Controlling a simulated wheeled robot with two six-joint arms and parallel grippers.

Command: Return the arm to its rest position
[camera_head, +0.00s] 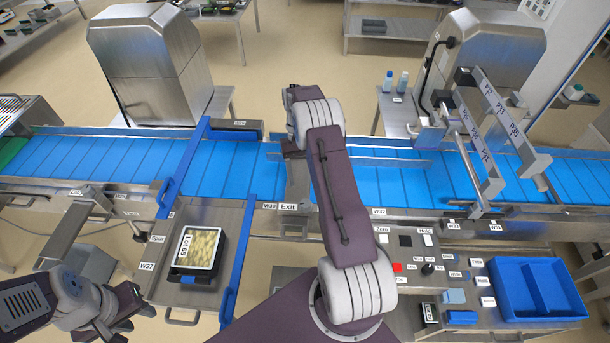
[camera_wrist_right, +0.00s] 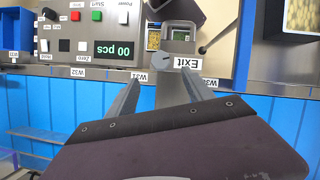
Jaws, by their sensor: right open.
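My right arm (camera_head: 345,200) reaches up through the middle of the head view and bends over the blue conveyor (camera_head: 110,160). Its forearm and wrist mostly hide the right gripper there. In the right wrist view the right gripper (camera_wrist_right: 160,90) is open, its two grey fingers apart with nothing between them. The fingers show in front of the conveyor edge and the Exit label (camera_wrist_right: 187,62). My left arm (camera_head: 85,300) is at the lower left in the head view, folded low; its fingertips are not clear.
A black tray of yellowish food with a Lot 65 label (camera_head: 197,248) sits on a steel plate left of my right arm. A control panel (camera_head: 415,255) and a blue bin (camera_head: 525,290) stand right. A metal frame (camera_head: 485,130) rises over the conveyor.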

